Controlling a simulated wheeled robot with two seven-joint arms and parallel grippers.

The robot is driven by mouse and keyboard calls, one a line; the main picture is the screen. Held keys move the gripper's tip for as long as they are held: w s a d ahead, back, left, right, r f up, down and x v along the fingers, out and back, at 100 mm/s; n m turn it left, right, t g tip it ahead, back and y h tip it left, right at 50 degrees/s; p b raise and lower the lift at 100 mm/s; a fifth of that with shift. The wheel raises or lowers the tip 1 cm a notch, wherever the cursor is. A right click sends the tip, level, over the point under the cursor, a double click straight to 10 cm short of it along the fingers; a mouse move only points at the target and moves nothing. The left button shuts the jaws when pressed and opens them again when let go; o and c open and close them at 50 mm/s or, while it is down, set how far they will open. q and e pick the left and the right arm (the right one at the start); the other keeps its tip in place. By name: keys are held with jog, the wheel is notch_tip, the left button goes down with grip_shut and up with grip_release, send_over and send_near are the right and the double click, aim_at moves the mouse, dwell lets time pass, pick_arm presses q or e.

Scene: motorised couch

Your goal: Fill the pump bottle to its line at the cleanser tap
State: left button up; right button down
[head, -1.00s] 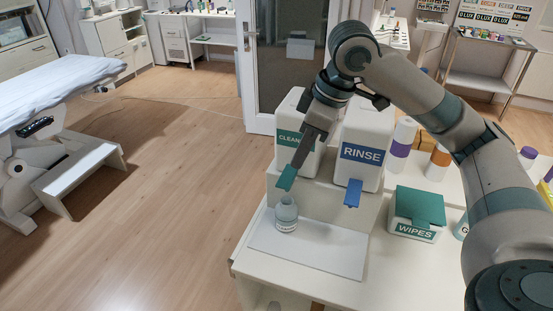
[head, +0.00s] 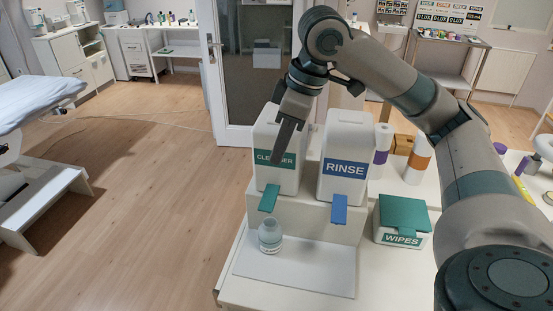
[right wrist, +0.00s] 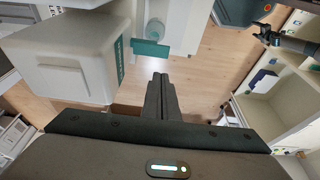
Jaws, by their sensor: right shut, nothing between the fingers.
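The bottle (head: 270,237) stands upright on the white mat (head: 300,277), below the green tap lever (head: 268,199) of the cleanser dispenser (head: 280,133). It is pale and bluish with a short neck; its fill line and liquid level are too small to tell. My right gripper (head: 275,161) is shut and empty, pointing down in front of the cleanser label, with its tips a little above the lever. In the right wrist view, the shut fingers (right wrist: 162,90) are apart from the green lever (right wrist: 150,50); the bottle (right wrist: 154,30) shows partly beyond it. My left gripper is not in view.
The rinse dispenser (head: 345,140) with a blue lever (head: 339,209) stands just right of the cleanser one. Open floor lies left of the counter.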

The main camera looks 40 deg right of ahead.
jog(key=p, duration=0.2)
send_over(265, 203)
jog(key=f, duration=0.7)
jog(key=s+f, duration=0.1)
jog(key=f, duration=0.3)
jog(key=shift+d, duration=0.25)
jog(key=shift+f, duration=0.8)
